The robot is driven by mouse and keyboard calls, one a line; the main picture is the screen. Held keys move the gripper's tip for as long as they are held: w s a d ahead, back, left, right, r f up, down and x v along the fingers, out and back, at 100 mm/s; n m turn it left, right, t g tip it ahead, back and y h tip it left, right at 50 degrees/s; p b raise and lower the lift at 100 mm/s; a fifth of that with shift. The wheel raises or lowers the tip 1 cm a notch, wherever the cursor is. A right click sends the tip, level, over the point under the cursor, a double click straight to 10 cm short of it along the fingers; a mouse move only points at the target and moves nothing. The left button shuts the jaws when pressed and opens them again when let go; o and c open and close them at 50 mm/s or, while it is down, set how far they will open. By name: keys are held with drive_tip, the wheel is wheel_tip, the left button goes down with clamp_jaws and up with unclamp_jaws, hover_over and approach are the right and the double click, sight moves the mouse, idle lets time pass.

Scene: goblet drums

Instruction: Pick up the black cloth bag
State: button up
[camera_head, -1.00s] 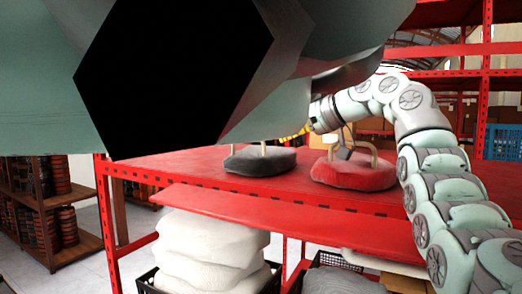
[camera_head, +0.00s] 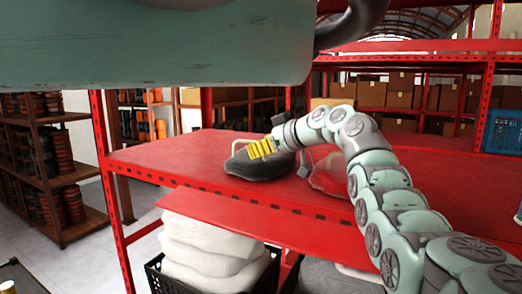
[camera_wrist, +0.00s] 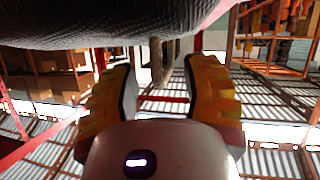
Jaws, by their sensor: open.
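The black cloth bag (camera_head: 258,168) lies on the red shelf (camera_head: 168,158), a dark rounded cushion-like shape with a pale handle loop at its back left. My gripper (camera_head: 262,148) has yellow fingers and is at the bag's upper right side in the head view, overlapping it. In the wrist view my gripper (camera_wrist: 163,92) has its two yellow fingers spread apart, with nothing clearly between their tips. The dark textured bag (camera_wrist: 110,25) fills the top of that view, close to the fingers. I cannot tell whether they touch it.
A red cloth bag (camera_head: 328,178) sits right of the black one, partly hidden by my arm. White sacks (camera_head: 212,250) fill a black crate (camera_head: 262,276) below the shelf. A blue crate (camera_head: 503,132) is at the right. The shelf's left part is clear.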

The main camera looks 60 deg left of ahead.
drive_tip(key=shift+a, duration=0.1)
clamp_jaws()
idle(0.4)
